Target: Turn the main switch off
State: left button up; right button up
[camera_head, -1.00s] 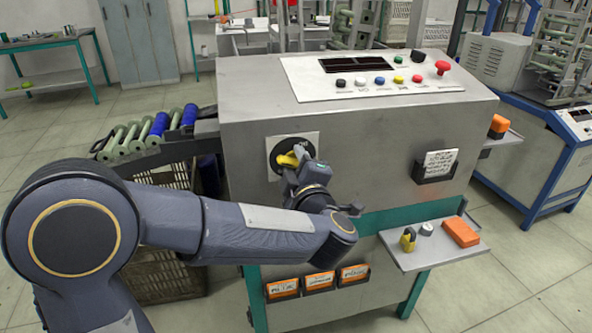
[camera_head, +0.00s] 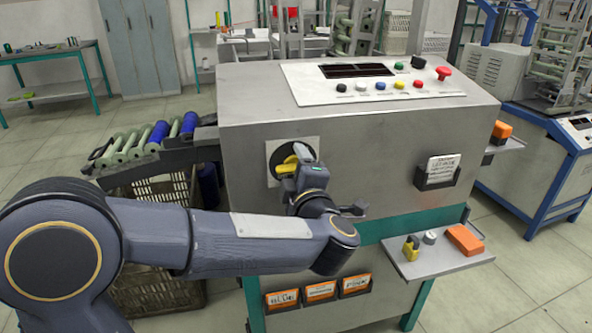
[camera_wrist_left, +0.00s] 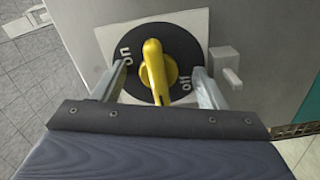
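The main switch has a yellow handle (camera_head: 287,164) on a round black dial (camera_head: 273,156) with a pale square plate, on the front of the grey machine. In the left wrist view the yellow handle (camera_wrist_left: 155,70) stands nearly upright, between the "on" mark at left and the "off" mark at lower right of the dial (camera_wrist_left: 178,42). My left gripper (camera_head: 296,160) is at the switch. In the left wrist view its fingers (camera_wrist_left: 158,88) are spread on either side of the handle, with gaps to it. In the head view the gripper partly hides the dial. My right gripper is not in view.
A sloped panel with coloured buttons (camera_head: 380,86) tops the machine. A label holder (camera_head: 437,172) is right of the switch. A small shelf (camera_head: 440,262) below holds a yellow padlock (camera_head: 411,248) and an orange box (camera_head: 465,239). A bobbin rack (camera_head: 150,140) is at left.

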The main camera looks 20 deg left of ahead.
pick_arm(q)
jog(key=shift+o, duration=1.2)
jog(key=v, duration=0.9)
jog(key=shift+b, duration=0.35)
jog(key=shift+r, duration=0.1)
